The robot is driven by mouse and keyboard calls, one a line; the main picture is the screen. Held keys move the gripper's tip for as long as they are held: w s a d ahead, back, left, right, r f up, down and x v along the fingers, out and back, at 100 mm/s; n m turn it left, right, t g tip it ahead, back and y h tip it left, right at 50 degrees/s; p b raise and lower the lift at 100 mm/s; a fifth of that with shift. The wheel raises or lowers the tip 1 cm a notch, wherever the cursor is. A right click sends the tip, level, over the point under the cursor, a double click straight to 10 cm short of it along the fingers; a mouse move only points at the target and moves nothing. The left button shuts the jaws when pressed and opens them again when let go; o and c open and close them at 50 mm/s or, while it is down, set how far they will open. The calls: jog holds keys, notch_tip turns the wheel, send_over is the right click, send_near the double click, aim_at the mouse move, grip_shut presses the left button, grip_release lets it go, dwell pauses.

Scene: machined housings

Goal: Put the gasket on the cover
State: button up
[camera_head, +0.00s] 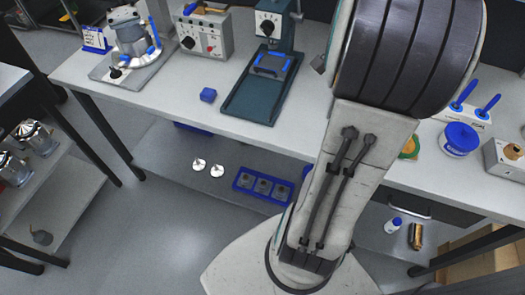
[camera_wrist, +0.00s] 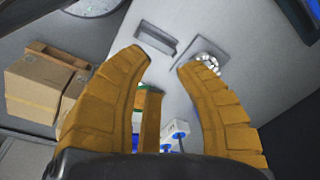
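I cannot make out with certainty which thing is the gasket or which is the cover. A small orange-and-green piece (camera_head: 410,146) shows partly behind my arm on the workbench. My gripper (camera_wrist: 164,60) has two yellow fingers spread wide apart, with nothing held between the tips. In the head view my arm hides the gripper.
Boxes (camera_wrist: 40,85) stand left in the wrist view.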

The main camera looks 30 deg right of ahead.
jog(key=s+a+n+t+y, duration=0.1)
jog(key=a+n+t, duration=0.1)
jog(key=a+n, duration=1.7)
jog(key=shift+s+a+f+t, duration=0.25)
jog(key=shift+a+t, duration=0.15)
jog(key=shift+a, duration=2.75)
